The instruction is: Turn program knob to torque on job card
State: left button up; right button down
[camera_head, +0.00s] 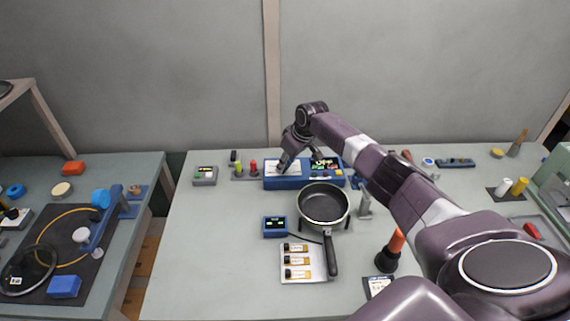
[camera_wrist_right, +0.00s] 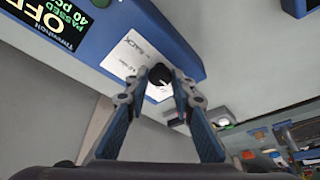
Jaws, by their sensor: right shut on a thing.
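A blue controller box (camera_head: 300,183) with a white panel and a dark display (camera_head: 325,163) stands at the back of the table. The box also shows in the right wrist view (camera_wrist_right: 174,40), where its display reads "OFF" and "PASSED 40" in part. A round black knob (camera_wrist_right: 159,75) with a white pointer mark sits on the white panel. My right gripper (camera_wrist_right: 160,84) has its two fingertips on either side of the knob, shut on it. In the head view my right gripper (camera_head: 284,162) reaches down over the box's left part and hides the knob. A small white card (camera_head: 379,284) lies near the front; its print is too small to read.
A black pan (camera_head: 324,204) stands in front of the box, its handle toward me. A small blue display unit (camera_head: 275,227) and a tray (camera_head: 296,247) of labelled pieces lie left of it. An orange-handled tool (camera_head: 394,245) stands to the right. The table's left front is clear.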

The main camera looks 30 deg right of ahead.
jog(key=shift+a+r+m+p, duration=0.1)
jog(key=shift+r+m+p, duration=0.1)
jog(key=shift+m+p, duration=0.35)
jog(key=m+h+p, duration=0.1)
jog(key=m+p, duration=0.1)
jog(key=p, duration=0.1)
jog(key=shift+a+m+p, duration=0.15)
jog(key=shift+m+p, duration=0.2)
jog(key=shift+p, duration=0.05)
jog(key=shift+m+h+p, duration=0.7)
jog(key=shift+m, duration=0.4)
jog(key=shift+w+f+m+h+p, duration=0.1)
jog(key=shift+m+h+p, duration=0.25)
jog(key=shift+m, duration=0.85)
